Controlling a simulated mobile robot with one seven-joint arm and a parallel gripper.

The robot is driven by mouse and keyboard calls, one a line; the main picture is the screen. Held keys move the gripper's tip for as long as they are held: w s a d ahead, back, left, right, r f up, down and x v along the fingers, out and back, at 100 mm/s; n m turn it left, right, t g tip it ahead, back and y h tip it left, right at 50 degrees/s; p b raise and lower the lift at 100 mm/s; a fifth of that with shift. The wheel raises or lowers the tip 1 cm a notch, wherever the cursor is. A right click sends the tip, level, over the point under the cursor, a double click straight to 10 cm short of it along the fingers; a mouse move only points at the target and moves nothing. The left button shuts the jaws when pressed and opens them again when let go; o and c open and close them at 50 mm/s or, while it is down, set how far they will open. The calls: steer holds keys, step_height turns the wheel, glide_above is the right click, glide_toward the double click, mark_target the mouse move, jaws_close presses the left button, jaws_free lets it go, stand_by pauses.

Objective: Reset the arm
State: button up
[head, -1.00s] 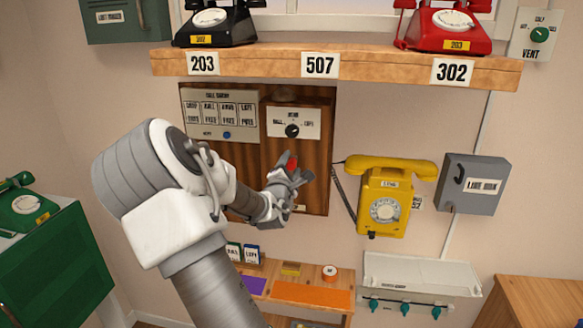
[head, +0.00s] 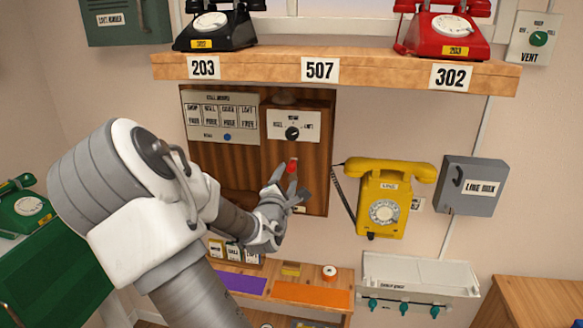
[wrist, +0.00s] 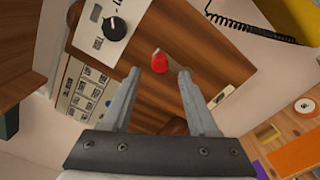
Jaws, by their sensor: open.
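My arm reaches from the lower left in the head view. My gripper (head: 290,184) is in front of the lower part of the wooden wall panel (head: 314,165). In the wrist view my gripper (wrist: 161,88) has its two fingers spread apart with nothing held between them. A small red knob (head: 292,166) on the panel is close to the fingertips in the head view. In the wrist view the red knob (wrist: 159,62) shows just beyond the fingertips, between them; whether a finger touches it I cannot tell.
A yellow dial phone (head: 386,208) hangs right of the panel, beside a grey line box (head: 472,186). A shelf (head: 385,70) above carries a black phone (head: 213,24) and a red phone (head: 449,29). A low shelf (head: 268,306) lies below. A green phone (head: 25,208) stands left.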

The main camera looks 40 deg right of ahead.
steer(key=shift+s+a, duration=0.3)
steer(key=shift+f, duration=0.1)
stand_by(0.3)
steer(key=s+a+f+m+g+y, duration=0.1)
steer(key=s+a+m+y, duration=0.1)
steer(key=a+m+y, duration=0.55)
steer(key=s+a+f+m+g+y, duration=0.15)
steer(key=a+y, duration=0.25)
steer(key=a, duration=0.7)
steer(key=s+a+r+m+g, duration=0.1)
steer(key=s+a+r, duration=0.1)
steer(key=s+a, duration=0.2)
steer(key=s+a+r+m+g+y, duration=0.1)
steer(key=s+a, duration=0.3)
steer(key=s, duration=0.6)
steer(key=s+a+r+m+g+y, duration=0.1)
steer(key=s+a+r+m, duration=0.2)
steer(key=s, duration=0.4)
steer(key=shift+s+a+r, duration=0.35)
steer(key=shift+a+r, duration=0.05)
steer(key=shift+r, duration=0.2)
steer(key=shift+g, duration=0.25)
